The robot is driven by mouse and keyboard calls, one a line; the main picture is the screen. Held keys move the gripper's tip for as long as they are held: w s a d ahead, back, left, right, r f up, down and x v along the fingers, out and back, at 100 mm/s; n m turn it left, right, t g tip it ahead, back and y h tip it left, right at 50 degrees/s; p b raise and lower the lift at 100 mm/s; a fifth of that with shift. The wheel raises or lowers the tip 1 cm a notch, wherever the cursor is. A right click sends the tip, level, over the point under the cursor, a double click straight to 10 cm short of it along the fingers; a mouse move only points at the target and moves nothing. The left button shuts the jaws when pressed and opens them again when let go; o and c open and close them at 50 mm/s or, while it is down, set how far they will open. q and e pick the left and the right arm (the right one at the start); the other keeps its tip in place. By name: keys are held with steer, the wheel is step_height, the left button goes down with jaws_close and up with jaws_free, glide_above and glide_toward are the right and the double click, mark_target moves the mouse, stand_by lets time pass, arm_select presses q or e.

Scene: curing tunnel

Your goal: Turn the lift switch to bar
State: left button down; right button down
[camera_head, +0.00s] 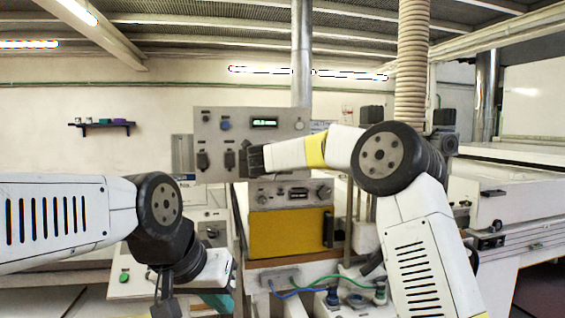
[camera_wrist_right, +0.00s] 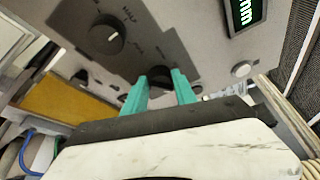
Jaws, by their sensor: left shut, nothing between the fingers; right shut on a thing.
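The grey control panel (camera_head: 280,150) stands upright behind the bench, with a green-lit display (camera_head: 264,122). In the right wrist view, the teal fingers of my right gripper (camera_wrist_right: 160,92) stand either side of a dark knob (camera_wrist_right: 159,74) on the panel and are shut on it. Its marking and pointer are hidden or too small to read, so I cannot tell its setting. A second dark round knob (camera_wrist_right: 106,35), with a white pointer line, sits beside it, apart from the fingers. In the head view my right gripper (camera_head: 246,160) covers part of the panel. My left gripper (camera_head: 219,301) is low, shut and empty.
A yellow-fronted unit (camera_head: 289,233) with dials stands below the panel. Blue and green cables (camera_head: 320,287) lie on the bench in front. A white conveyor machine (camera_head: 500,200) fills the right side. A small wall shelf (camera_head: 102,126) is far left.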

steer(key=shift+f, duration=0.1)
steer(key=c, duration=1)
jaws_free()
steer(key=s+r, duration=0.1)
steer(key=s, duration=0.6)
steer(key=shift+s+a, duration=0.15)
steer(key=shift+s, duration=0.2)
steer(key=shift+r, duration=0.1)
